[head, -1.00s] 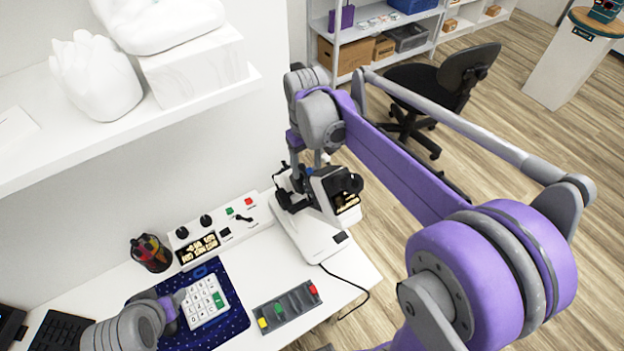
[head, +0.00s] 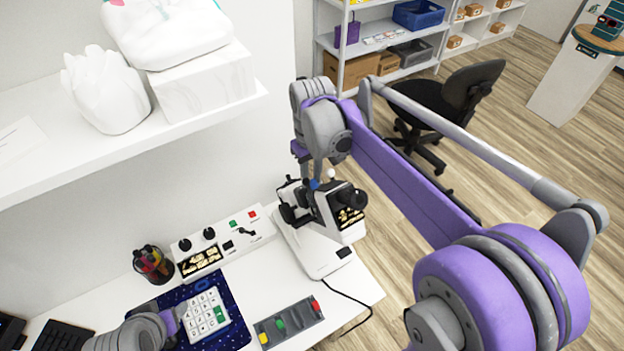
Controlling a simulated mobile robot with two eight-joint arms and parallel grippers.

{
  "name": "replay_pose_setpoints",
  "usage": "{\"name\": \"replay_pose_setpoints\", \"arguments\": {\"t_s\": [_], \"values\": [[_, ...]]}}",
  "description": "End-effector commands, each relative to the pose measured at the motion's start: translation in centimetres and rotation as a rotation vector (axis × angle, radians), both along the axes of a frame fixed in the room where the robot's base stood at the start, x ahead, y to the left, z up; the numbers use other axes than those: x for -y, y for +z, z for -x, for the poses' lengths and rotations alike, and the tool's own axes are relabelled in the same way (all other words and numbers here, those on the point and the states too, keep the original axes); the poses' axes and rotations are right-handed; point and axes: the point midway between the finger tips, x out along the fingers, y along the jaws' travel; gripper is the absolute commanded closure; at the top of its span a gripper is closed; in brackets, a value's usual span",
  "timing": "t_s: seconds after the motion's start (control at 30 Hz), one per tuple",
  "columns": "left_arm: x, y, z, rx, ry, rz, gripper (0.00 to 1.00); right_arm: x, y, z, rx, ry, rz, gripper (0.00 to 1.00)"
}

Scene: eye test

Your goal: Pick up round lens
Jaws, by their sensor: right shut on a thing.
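No round lens can be made out clearly. A white tabletop instrument (head: 322,252) with black round parts stands on the white desk. My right gripper (head: 316,178) is at the top of this instrument, pointing down, with small blue and white knobs beside it. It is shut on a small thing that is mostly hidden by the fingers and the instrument. My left gripper (head: 177,321) is low at the left, beside a white keypad (head: 206,313) on a dark blue mat (head: 233,336). Its fingers are too hidden to tell open from shut.
A control box (head: 228,246) with knobs and a pen cup (head: 152,264) stand along the wall. A grey panel with coloured buttons (head: 289,323) lies at the front. A white shelf (head: 140,125) overhangs the desk's left. An office chair (head: 455,95) stands behind my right arm.

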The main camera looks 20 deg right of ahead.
Motion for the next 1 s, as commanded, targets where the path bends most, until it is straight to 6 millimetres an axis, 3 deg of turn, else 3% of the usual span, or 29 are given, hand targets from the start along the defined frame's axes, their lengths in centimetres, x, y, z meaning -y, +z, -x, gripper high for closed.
{"name": "replay_pose_setpoints", "arguments": {"t_s": [0.17,0.7,0.9,1.0], "values": [[0.0,-0.1,0.1,-0.001,0.000,0.000,0.39,0.0,2.5,0.0,0.000,0.000,0.000,1.00],[0.0,-2.0,0.9,-0.017,0.000,0.000,0.39,11.8,2.1,-7.8,-0.001,-0.004,0.000,1.00],[0.0,-2.0,0.9,-0.017,0.000,0.000,0.39,14.2,2.2,-9.4,0.000,-0.001,0.000,1.00],[0.0,-1.7,0.8,-0.015,0.000,0.000,0.39,13.9,2.9,-9.6,0.010,0.003,0.000,1.00]]}}
